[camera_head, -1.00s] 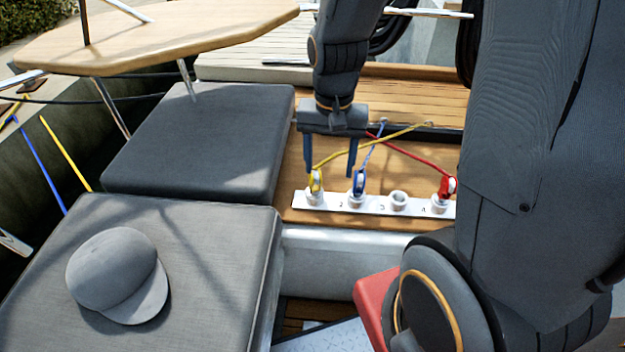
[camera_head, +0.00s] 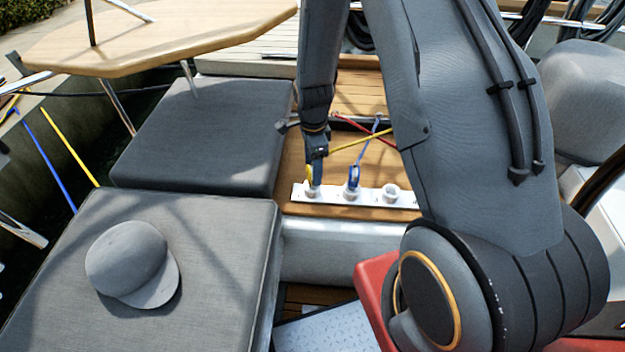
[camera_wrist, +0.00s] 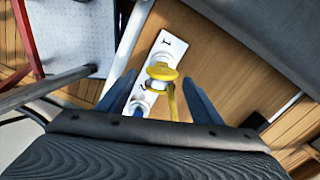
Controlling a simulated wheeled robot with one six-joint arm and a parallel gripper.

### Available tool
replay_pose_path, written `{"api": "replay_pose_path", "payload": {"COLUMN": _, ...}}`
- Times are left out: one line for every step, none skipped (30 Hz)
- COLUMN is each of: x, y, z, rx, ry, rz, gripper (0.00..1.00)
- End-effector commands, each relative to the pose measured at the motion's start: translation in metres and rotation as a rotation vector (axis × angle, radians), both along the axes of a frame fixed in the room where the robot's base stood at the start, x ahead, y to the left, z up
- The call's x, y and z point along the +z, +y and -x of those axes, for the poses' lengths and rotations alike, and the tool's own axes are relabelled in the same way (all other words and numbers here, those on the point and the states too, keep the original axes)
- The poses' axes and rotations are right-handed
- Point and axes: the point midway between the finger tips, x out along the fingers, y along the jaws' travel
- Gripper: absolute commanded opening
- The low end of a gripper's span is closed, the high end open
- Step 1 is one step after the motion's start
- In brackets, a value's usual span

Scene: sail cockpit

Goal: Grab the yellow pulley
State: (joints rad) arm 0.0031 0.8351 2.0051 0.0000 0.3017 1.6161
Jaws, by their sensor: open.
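The yellow pulley (camera_wrist: 162,72) sits upright in a white socket at the end of a white numbered strip (camera_wrist: 179,42), with a yellow rope attached. In the head view the yellow pulley (camera_head: 310,174) is partly hidden by my gripper (camera_head: 316,170). In the wrist view my gripper (camera_wrist: 160,92) is open, one blue finger on each side of the yellow pulley. No contact between the fingers and the pulley can be made out. A blue pulley (camera_head: 353,175) stands in the adjacent socket, with a blue rope.
An empty white socket (camera_head: 391,192) lies right of the blue pulley. A red rope (camera_head: 352,122) crosses behind. Dark cushions (camera_head: 205,135), a grey cap (camera_head: 128,262) and a wooden table (camera_head: 165,38) lie to the left.

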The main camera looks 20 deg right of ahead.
Motion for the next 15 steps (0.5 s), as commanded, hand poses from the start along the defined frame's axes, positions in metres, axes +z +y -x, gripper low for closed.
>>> {"api": "replay_pose_path", "payload": {"x": -0.003, "y": 0.000, "z": 0.001, "rx": 0.000, "ry": 0.002, "rz": 0.000, "gripper": 0.60}}
{"api": "replay_pose_path", "payload": {"x": -0.004, "y": 0.000, "z": 0.001, "rx": 0.001, "ry": 0.002, "rz": 0.000, "gripper": 0.60}}
{"api": "replay_pose_path", "payload": {"x": -0.007, "y": 0.000, "z": 0.001, "rx": 0.001, "ry": 0.002, "rz": 0.000, "gripper": 0.60}}
{"api": "replay_pose_path", "payload": {"x": -0.009, "y": 0.001, "z": 0.000, "rx": 0.001, "ry": 0.002, "rz": 0.000, "gripper": 0.60}}
{"api": "replay_pose_path", "payload": {"x": -0.011, "y": 0.001, "z": 0.000, "rx": 0.001, "ry": 0.001, "rz": 0.000, "gripper": 0.60}}
{"api": "replay_pose_path", "payload": {"x": -0.016, "y": 0.001, "z": 0.000, "rx": 0.001, "ry": 0.002, "rz": 0.000, "gripper": 0.60}}
{"api": "replay_pose_path", "payload": {"x": -0.019, "y": 0.001, "z": 0.001, "rx": 0.001, "ry": 0.002, "rz": 0.000, "gripper": 0.60}}
{"api": "replay_pose_path", "payload": {"x": -0.023, "y": 0.001, "z": 0.001, "rx": 0.002, "ry": 0.003, "rz": 0.000, "gripper": 0.60}}
{"api": "replay_pose_path", "payload": {"x": -0.027, "y": 0.002, "z": 0.000, "rx": 0.002, "ry": 0.003, "rz": 0.000, "gripper": 0.60}}
{"api": "replay_pose_path", "payload": {"x": -0.030, "y": 0.002, "z": 0.000, "rx": 0.002, "ry": 0.002, "rz": 0.000, "gripper": 0.60}}
{"api": "replay_pose_path", "payload": {"x": -0.034, "y": 0.002, "z": 0.000, "rx": 0.002, "ry": 0.002, "rz": 0.000, "gripper": 0.60}}
{"api": "replay_pose_path", "payload": {"x": -0.039, "y": 0.002, "z": 0.000, "rx": 0.002, "ry": 0.002, "rz": 0.000, "gripper": 0.60}}
{"api": "replay_pose_path", "payload": {"x": -0.042, "y": 0.002, "z": 0.000, "rx": 0.002, "ry": 0.002, "rz": 0.000, "gripper": 0.60}}
{"api": "replay_pose_path", "payload": {"x": -0.045, "y": 0.002, "z": -0.001, "rx": 0.002, "ry": 0.002, "rz": 0.000, "gripper": 0.60}}
{"api": "replay_pose_path", "payload": {"x": -0.048, "y": 0.002, "z": -0.001, "rx": 0.002, "ry": 0.001, "rz": 0.000, "gripper": 0.60}}
